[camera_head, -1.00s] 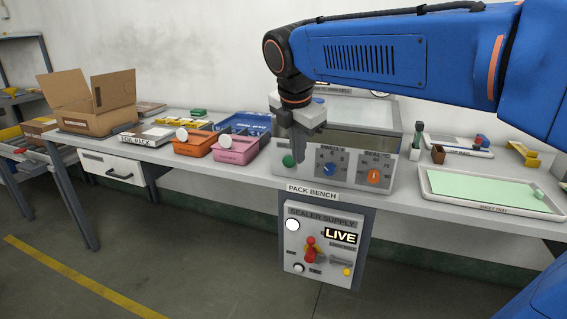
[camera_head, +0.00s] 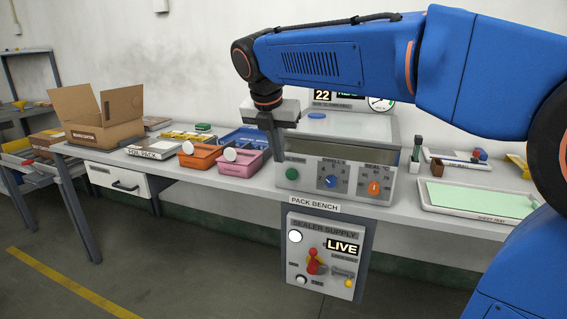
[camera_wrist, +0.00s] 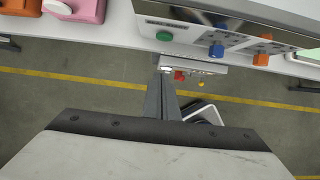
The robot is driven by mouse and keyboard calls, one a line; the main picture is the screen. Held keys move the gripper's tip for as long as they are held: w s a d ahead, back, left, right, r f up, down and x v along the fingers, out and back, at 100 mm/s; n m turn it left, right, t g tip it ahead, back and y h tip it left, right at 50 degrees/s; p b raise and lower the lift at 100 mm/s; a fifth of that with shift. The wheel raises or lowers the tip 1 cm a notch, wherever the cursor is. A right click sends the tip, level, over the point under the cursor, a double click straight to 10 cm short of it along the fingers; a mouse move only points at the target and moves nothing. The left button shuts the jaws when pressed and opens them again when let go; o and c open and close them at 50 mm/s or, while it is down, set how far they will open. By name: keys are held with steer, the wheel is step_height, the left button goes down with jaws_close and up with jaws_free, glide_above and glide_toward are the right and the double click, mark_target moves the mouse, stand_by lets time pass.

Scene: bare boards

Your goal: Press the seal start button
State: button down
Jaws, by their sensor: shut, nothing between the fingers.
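The sealer (camera_head: 312,137) stands on the pack bench. Its front panel has a round green button (camera_head: 292,173) at the left, a blue dial (camera_head: 330,182) and an orange knob (camera_head: 374,187). The green button's label is too small to read. My gripper (camera_head: 278,154) points down, shut and empty, above and left of the green button in the head view. In the wrist view, the closed fingers (camera_wrist: 160,80) appear below the green button (camera_wrist: 164,36), with a visible gap between them. The button is unobstructed in both views.
A sealer supply panel (camera_head: 300,258) hangs below the bench front, showing LIVE. Orange (camera_head: 198,157) and pink (camera_head: 240,164) bins stand left of the sealer. A tray with a green mat (camera_head: 470,197) lies right. A cardboard box (camera_head: 105,122) stands far left.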

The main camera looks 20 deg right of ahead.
mark_target(288, 170)
steer(key=x, duration=0.3)
steer(key=w+d+x, duration=0.1)
steer(key=x, duration=0.3)
steer(key=r+x, duration=0.1)
steer(key=x, duration=0.2)
steer(key=shift+w+d+f, duration=0.2)
steer(key=shift+w+d, duration=0.05)
steer(key=shift+w, duration=0.15)
steer(key=shift+w+d, duration=0.4)
steer(key=shift+w, duration=0.2)
